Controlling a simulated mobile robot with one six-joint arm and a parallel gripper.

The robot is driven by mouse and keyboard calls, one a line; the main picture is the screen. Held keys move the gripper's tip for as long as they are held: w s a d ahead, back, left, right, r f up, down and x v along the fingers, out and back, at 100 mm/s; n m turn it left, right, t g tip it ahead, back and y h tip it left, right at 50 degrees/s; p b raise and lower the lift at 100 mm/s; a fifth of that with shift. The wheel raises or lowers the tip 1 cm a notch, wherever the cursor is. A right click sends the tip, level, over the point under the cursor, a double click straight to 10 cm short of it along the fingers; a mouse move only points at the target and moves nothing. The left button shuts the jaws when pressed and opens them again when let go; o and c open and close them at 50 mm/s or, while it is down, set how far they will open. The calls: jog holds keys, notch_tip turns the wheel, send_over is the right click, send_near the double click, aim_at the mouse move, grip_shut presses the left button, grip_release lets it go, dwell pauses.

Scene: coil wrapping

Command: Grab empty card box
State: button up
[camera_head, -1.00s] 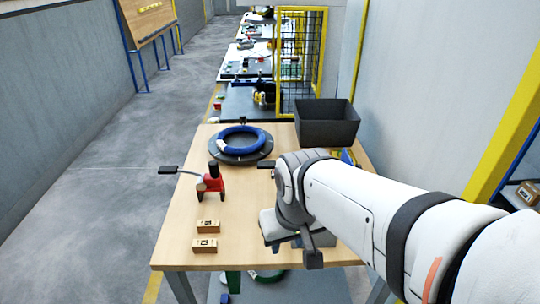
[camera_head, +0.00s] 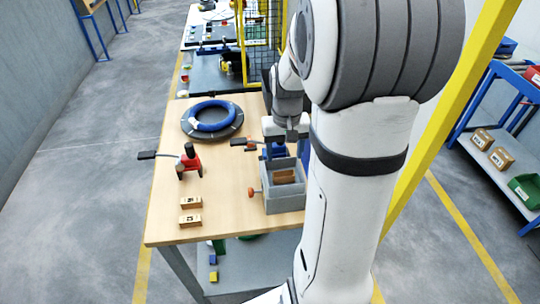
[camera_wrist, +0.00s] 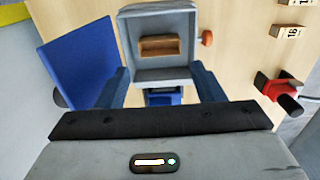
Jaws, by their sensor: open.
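A small brown card box (camera_head: 284,177) sits inside a grey open-fronted holder (camera_head: 285,203) at the right front of the table. In the wrist view, the card box (camera_wrist: 160,46) shows a dark recess in its face and lies inside the holder's walls (camera_wrist: 160,12). My gripper (camera_wrist: 160,72) is open, its blue fingers either side of the holder's near end in the picture, with nothing between them that I can see held. In the head view my gripper (camera_head: 275,150) is just behind the holder; my arm partly covers that area. I cannot tell whether the fingers touch the holder.
Two small numbered boxes (camera_head: 190,211) lie at the front left. A red clamp tool (camera_head: 188,163) stands behind them. A blue coil (camera_head: 212,115) rests on a dark round plate. An orange knob (camera_head: 254,192) sticks out of the holder. A shelf (camera_head: 500,165) stands right.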

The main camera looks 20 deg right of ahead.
aim_at(284, 173)
notch_tip(284, 173, down, 8)
jog(key=shift+r+p, duration=0.25)
jog(key=shift+p, duration=0.45)
jog(key=shift+c, duration=0.4)
jog(key=c, duration=0.5)
jog(key=shift+c, duration=0.2)
